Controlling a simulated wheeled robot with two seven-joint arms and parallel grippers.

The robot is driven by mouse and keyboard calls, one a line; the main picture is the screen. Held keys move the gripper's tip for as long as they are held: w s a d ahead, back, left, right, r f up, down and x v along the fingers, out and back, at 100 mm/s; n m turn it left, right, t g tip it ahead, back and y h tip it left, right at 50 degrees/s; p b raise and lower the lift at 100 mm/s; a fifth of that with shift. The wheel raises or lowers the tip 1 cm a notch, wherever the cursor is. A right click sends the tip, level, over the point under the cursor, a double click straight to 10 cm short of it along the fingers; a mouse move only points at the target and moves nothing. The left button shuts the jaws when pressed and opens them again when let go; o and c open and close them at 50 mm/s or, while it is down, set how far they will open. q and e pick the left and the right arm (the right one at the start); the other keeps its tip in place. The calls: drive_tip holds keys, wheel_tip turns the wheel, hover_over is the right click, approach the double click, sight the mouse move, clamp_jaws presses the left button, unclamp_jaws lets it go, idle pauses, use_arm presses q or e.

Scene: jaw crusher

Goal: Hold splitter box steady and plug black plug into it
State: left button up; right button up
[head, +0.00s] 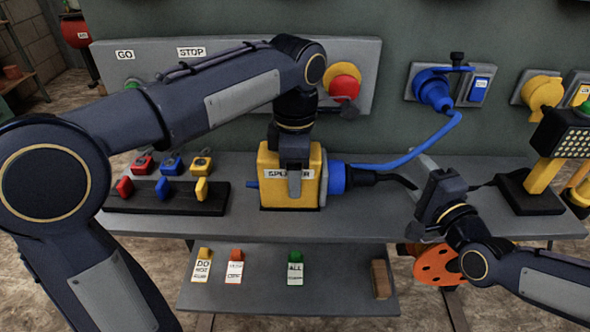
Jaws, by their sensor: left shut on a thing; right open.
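The yellow splitter box (270,190), labelled SPLITTER, stands upright on the grey bench. My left gripper (295,182) comes down from above and is shut on it, with a finger over the front label. A blue socket (337,178) is on the box's right side. The black plug (361,178) is at this socket, in line with it; how deep it sits I cannot tell. Its black cable runs right, behind my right gripper. My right gripper (422,195) is open, right of the plug and apart from it.
A blue cable (410,157) runs from the box area to a blue wall plug (433,91). A lamp on a yellow post (543,176) stands right. Padlocks on a dark rack (170,205) sit left. A lower shelf (335,285) holds tags. An orange disc (436,265) is below my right gripper.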

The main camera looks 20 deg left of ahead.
drive_tip(key=shift+d, duration=0.1)
use_arm(q)
drive_tip(key=o, duration=1.5)
